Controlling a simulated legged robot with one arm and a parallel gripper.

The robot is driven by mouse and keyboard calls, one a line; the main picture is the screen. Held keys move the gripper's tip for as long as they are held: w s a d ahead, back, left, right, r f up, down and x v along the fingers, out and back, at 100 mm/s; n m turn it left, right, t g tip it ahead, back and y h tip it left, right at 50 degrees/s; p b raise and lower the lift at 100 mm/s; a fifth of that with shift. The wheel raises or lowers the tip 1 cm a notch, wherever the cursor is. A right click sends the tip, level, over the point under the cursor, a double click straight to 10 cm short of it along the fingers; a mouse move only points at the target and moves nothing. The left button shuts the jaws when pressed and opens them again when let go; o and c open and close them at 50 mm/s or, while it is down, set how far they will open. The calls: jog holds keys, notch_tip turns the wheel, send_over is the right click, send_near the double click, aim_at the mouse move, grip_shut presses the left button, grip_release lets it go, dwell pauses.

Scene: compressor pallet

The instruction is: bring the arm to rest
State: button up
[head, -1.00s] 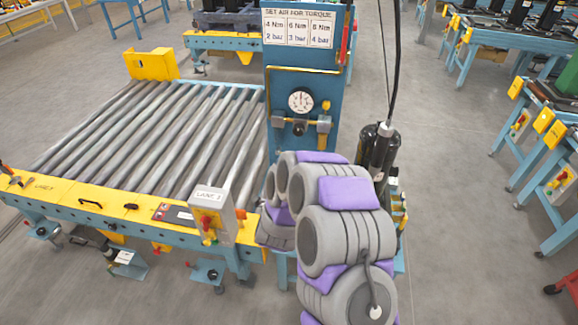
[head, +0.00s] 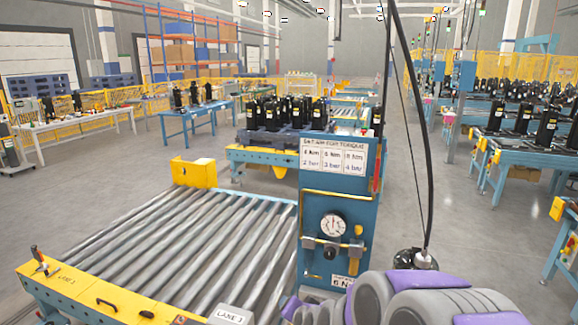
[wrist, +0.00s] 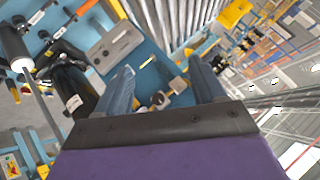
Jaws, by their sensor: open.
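My arm (head: 430,303), grey with purple pads, is folded at the bottom right of the head view, cut off by the picture's lower edge. My gripper (wrist: 163,78) shows in the wrist view with its two blue-grey fingers spread wide apart and nothing between them. Beyond the fingers is a blue panel with fittings (wrist: 165,88); the gap between it and the fingers is hard to judge. The gripper itself is not seen in the head view.
The blue air station (head: 338,215) with its gauge stands just beyond my arm. A roller conveyor (head: 180,245) lies to its left. A cable (head: 428,140) hangs to a black tool (head: 415,258) beside the arm. The floor on the right (head: 480,235) is clear.

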jog(key=s+d+r+n+g+h, duration=0.1)
jog(key=s+d+g, duration=0.3)
jog(key=s, duration=0.9)
jog(key=s+d+r+n+g, duration=0.3)
jog(key=s+d, duration=0.1)
jog(key=s, duration=0.9)
jog(key=s+d+r+n+g+h, duration=0.1)
jog(key=s+d+g, duration=0.3)
jog(key=s, duration=0.9)
jog(key=shift+d+r+n+g+h, duration=0.15)
jog(key=shift+r+n+g+h, duration=0.15)
jog(key=shift+r+n, duration=0.3)
jog(key=shift+f, duration=0.15)
